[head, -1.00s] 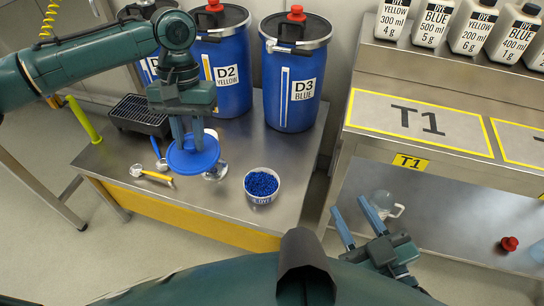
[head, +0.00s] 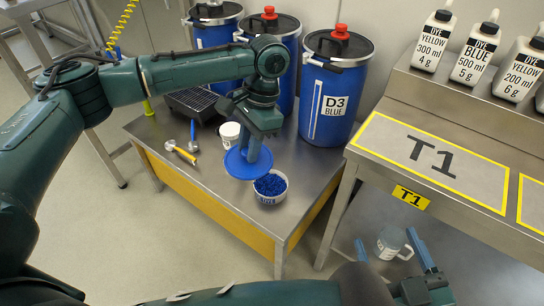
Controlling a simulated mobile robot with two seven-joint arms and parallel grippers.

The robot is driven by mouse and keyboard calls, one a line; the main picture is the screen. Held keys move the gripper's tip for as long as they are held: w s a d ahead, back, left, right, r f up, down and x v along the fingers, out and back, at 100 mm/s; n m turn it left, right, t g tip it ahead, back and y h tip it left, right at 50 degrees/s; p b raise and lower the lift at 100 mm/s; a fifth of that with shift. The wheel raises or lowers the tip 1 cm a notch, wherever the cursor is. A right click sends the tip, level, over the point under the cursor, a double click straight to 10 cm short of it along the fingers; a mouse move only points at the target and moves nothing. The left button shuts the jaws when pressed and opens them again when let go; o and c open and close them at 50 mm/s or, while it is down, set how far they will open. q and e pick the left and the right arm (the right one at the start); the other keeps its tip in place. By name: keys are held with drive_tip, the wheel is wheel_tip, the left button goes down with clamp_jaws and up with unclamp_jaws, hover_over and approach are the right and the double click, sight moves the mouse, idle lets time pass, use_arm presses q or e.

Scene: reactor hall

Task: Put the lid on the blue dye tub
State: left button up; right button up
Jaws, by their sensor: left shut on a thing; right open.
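The blue dye tub (head: 270,198) is a small pale round tub filled with blue granules, open at the top, near the steel table's right front. My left gripper (head: 250,153) is shut on the round blue lid (head: 238,166), held roughly flat. In the picture the lid is just left of and behind the tub, its right edge close to the tub's rim. I cannot tell its exact height. My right gripper (head: 392,252) is open at the bottom right, away from the tub, with a clear glass mug between its fingers in the picture.
Blue drums, including D3 (head: 332,95), stand behind. A white cup (head: 229,133), a yellow-handled tool (head: 180,151) and a black tray (head: 190,104) are on the steel table. The T1 bench (head: 440,157) is right; the glass mug (head: 392,243) sits lower.

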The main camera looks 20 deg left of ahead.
sight(265, 146)
use_arm(q)
drive_tip(key=w+f+m+t, duration=0.1)
drive_tip(key=m, duration=0.3)
drive_tip(key=w+d+f+m+t, duration=0.1)
drive_tip(key=w+f+m, duration=0.1)
drive_tip(key=m, duration=0.3)
drive_tip(key=w+f+m+t, duration=0.1)
drive_tip(key=f+m, duration=0.1)
drive_tip(key=m, duration=0.2)
drive_tip(key=shift+w+d+f+y, duration=0.2)
drive_tip(key=shift+w+d+y, duration=0.05)
drive_tip(key=shift+d+y, duration=0.15)
drive_tip(key=shift+w+d+f+m+t+h+b, duration=0.1)
drive_tip(key=shift+w+f+m+t+h+b, duration=0.7)
drive_tip(key=shift+f+m, duration=1.6)
drive_tip(key=shift+w+f+m+t+h+b, duration=0.15)
drive_tip(key=shift+w+f+m+b, duration=0.3)
drive_tip(key=shift+f+m+b, duration=1.75)
drive_tip(key=shift+w+d+f+m+t+h+p, duration=0.1)
drive_tip(key=shift+w+f+m+t+h, duration=0.4)
drive_tip(key=shift+f+m, duration=2.05)
use_arm(e)
drive_tip(key=shift+a+n+t+y, duration=0.3)
drive_tip(key=shift+a+t+y, duration=0.45)
drive_tip(key=shift+y, duration=0.25)
use_arm(q)
drive_tip(key=shift+w+r+m, duration=0.15)
drive_tip(key=shift+r+m, duration=0.7)
drive_tip(key=shift+r, duration=0.05)
